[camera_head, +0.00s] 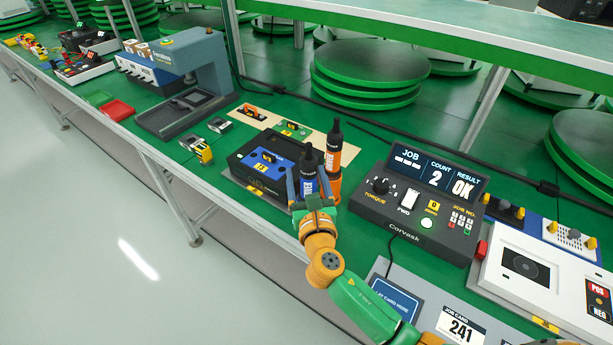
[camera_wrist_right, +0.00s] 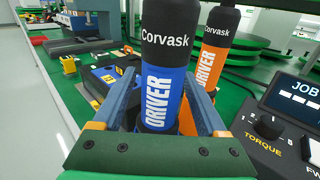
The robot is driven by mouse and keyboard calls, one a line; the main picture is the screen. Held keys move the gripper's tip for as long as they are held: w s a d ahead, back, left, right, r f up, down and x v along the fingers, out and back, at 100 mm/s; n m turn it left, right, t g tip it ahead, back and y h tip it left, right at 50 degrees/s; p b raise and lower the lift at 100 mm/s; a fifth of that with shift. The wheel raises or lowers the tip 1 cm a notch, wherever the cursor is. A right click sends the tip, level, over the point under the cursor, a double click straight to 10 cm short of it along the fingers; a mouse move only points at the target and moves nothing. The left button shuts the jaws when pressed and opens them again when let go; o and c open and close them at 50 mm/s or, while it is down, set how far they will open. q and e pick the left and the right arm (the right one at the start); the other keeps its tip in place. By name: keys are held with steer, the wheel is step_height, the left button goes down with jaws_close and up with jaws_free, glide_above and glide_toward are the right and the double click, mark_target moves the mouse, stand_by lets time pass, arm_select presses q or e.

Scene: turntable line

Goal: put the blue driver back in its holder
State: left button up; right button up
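The blue driver (camera_head: 308,173), with a black top and a blue label, is upright between the fingers of my right gripper (camera_head: 308,186). My left gripper is not in view.
An orange driver (camera_head: 334,153) stands close behind, to the right. A black case with a blue panel (camera_head: 252,167) lies to the left. The Corvask torque controller (camera_head: 415,215) stands to the right. A job card (camera_head: 459,328) lies at the front right.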

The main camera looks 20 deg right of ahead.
steer(key=s+a, duration=0.1)
steer(key=s, duration=0.6)
stand_by(0.3)
steer(key=shift+s, duration=0.1)
